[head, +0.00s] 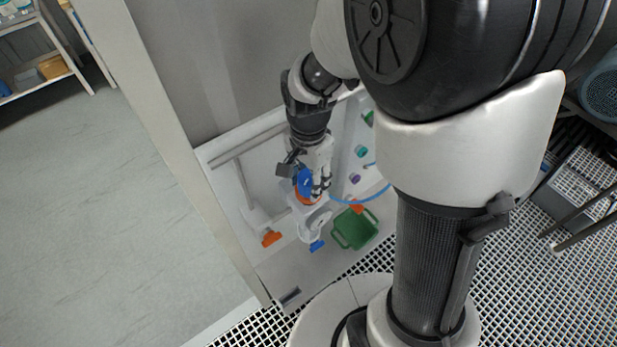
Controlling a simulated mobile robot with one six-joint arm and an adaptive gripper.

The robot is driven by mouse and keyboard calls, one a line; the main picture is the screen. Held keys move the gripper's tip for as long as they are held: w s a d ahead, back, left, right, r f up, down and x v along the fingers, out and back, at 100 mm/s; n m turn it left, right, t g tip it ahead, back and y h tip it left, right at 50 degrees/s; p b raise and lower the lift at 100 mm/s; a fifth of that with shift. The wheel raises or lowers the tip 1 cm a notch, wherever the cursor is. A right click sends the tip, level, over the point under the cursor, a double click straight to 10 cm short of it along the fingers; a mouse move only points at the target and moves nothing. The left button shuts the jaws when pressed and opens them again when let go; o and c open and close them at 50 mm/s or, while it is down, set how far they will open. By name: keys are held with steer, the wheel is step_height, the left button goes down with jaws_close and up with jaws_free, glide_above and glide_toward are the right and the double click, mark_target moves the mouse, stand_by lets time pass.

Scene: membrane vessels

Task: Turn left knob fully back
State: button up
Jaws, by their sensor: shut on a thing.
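My gripper (319,192) points down at the white vessel assembly in the middle of the head view. It is shut on a blue knob (305,181), which sits by an orange ring on the white fitting. The fingers partly cover this knob, so its exact angle is hard to tell. An orange handle (270,238) shows lower left on the panel, apart from the gripper. A blue handle (317,245) sits below the white fitting (314,224), and another orange part (356,206) is to the right.
A green basket (354,228) stands just right of the white fitting. A blue hose (362,197) curves beside the gripper. Small green and purple parts (355,178) are on the panel at right. A grey wall and post close in the left; open floor (90,200) lies beyond.

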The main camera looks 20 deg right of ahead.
steer(key=c, duration=0.4)
steer(key=n, duration=0.5)
steer(key=shift+n, duration=0.4)
steer(key=n, duration=0.6)
steer(key=shift+n+b, duration=0.3)
steer(key=shift+n, duration=0.1)
steer(key=o, duration=1.1)
